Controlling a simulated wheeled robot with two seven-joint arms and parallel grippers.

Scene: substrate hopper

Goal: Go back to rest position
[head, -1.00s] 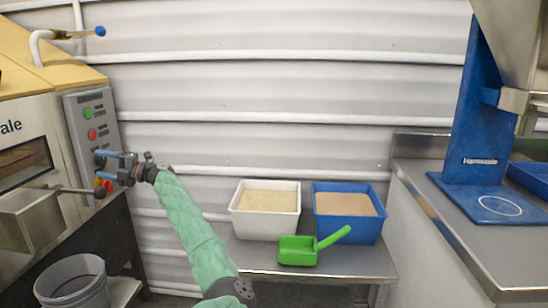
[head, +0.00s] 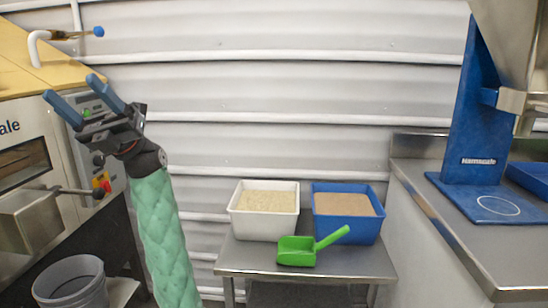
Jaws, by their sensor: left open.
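My left gripper (head: 78,100) is raised in front of the yellow and grey machine's control panel (head: 88,165) at the left. Its two blue-tipped fingers are spread apart and point up and left, with nothing between them. The green-sleeved arm comes up from below. The gripper covers the upper part of the panel and its buttons. My right gripper is out of view.
A white bin (head: 264,220) and a blue bin (head: 347,228), both filled with granular material, stand on a metal table (head: 345,262) with a green scoop (head: 297,252). A grey bucket (head: 72,285) is lower left. A blue stand (head: 470,140) rises from the right counter (head: 420,185).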

